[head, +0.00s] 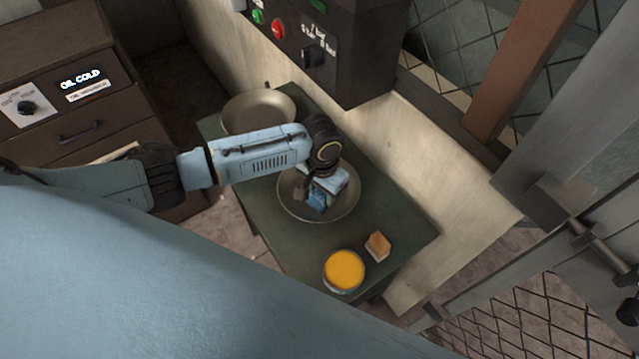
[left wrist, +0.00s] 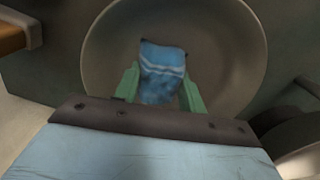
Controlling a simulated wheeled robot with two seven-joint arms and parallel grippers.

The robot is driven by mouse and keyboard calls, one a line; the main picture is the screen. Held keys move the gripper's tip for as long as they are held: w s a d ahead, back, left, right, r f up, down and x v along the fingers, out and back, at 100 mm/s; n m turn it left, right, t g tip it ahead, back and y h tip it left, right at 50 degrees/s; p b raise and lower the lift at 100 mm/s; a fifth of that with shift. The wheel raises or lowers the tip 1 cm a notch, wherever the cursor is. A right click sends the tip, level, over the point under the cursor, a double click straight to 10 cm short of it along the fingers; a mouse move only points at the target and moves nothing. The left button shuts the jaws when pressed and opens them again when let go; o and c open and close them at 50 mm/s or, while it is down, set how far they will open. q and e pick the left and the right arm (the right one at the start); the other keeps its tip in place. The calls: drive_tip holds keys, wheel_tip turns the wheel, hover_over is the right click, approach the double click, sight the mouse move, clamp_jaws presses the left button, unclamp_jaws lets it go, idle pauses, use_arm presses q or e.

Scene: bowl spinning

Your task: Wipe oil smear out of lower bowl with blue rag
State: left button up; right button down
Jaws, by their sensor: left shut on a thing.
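The lower bowl (head: 345,203) is a wide, shallow metal bowl on the dark green table. My left gripper (head: 318,198) is over it, pointing down into it. The blue rag (head: 317,203) is between the gripper's fingers, at the bowl's inside. In the left wrist view, the rag (left wrist: 162,72), blue with pale stripes, is between the green fingers of my left gripper (left wrist: 160,92), with the bowl (left wrist: 225,50) around it. I cannot make out an oil smear; the rag and gripper hide part of the bowl. My right gripper is not in view.
A second metal bowl (head: 258,110) stands at the table's far left. A dark control box (head: 330,45) hangs behind the table (head: 400,225). Drawers (head: 85,125) stand left.

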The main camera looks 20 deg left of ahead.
use_arm(q)
drive_tip(key=shift+w+a+f, duration=0.1)
drive_tip(key=shift+w+a, duration=0.25)
drive_tip(key=shift+a, duration=0.35)
drive_tip(key=shift+w+a+f, duration=0.1)
drive_tip(key=shift+w+a, duration=0.25)
drive_tip(key=shift+a, duration=0.6)
drive_tip(key=shift+f, duration=0.1)
drive_tip(key=r+p, duration=0.6)
drive_tip(key=p, duration=0.1)
drive_tip(key=shift+w+d+r, duration=0.1)
drive_tip(key=shift+w+r, duration=0.05)
drive_tip(key=shift+w, duration=0.05)
wheel_tip(320, 180, up, 3)
drive_tip(key=p, duration=0.4)
